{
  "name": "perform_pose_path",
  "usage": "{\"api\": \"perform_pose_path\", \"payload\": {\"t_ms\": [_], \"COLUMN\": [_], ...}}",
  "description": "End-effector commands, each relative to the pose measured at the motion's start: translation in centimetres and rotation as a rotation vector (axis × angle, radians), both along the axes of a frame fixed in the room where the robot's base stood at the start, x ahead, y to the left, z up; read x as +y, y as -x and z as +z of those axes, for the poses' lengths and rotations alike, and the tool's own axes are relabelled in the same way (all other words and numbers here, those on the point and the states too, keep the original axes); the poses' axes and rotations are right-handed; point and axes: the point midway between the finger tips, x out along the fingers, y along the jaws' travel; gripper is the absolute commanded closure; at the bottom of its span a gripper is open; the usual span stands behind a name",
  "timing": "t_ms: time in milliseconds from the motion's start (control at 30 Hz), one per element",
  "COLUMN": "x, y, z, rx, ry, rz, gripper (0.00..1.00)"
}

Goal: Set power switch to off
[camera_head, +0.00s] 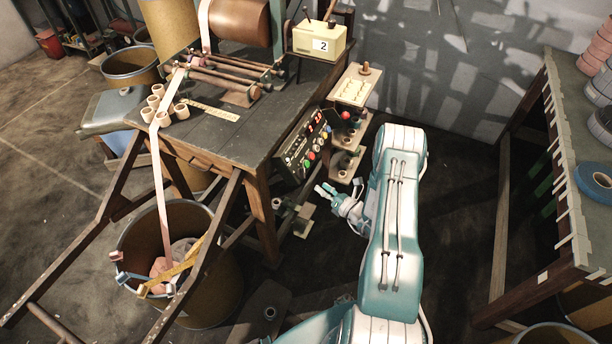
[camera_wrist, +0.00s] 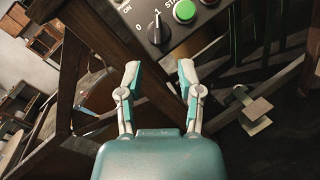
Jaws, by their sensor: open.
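The power switch (camera_wrist: 158,30) is a black rotary knob on the dark control panel (camera_wrist: 200,30), at the top of the wrist view. It has 0 and 1 marks, and its white pointer line looks turned toward the 1. My gripper (camera_wrist: 159,72) is open and empty, with its two fingertips below the knob in the picture and apart from it. In the head view, my gripper (camera_head: 324,190) is just below and right of the control panel (camera_head: 306,146) on the table's side. The knob is too small to read there.
A green button (camera_wrist: 185,11) sits right of the knob. The wooden table (camera_head: 225,125) carries rollers and a box marked 2 (camera_head: 320,42). Wooden fixtures (camera_head: 353,88) stand beside the panel. A shelf rack with tape rolls (camera_head: 595,183) is at the right.

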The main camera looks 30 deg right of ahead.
Motion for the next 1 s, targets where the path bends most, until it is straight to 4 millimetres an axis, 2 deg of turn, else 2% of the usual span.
{"api": "perform_pose_path", "payload": {"t_ms": [200, 400, 533, 800, 867, 900, 1000], "x": [1.6, 2.3, 2.6, 2.6, 2.6, 2.6, 2.6], "y": [-4.0, -6.7, -7.4, -7.5, -7.5, -7.5, -7.6], "z": [0.0, 0.0, 0.0, 0.0, 0.0, 0.0, 0.0], "rx": [-0.001, 0.0, 0.0, 0.0, 0.0, 0.0, 0.001], "ry": [0.003, 0.001, 0.001, 0.0, 0.0, 0.0, 0.001], "rz": [0.006, 0.003, 0.004, 0.001, 0.001, 0.001, 0.002], "gripper": [0.53, 0.53, 0.53, 0.53, 0.8, 0.97, 1.0]}}
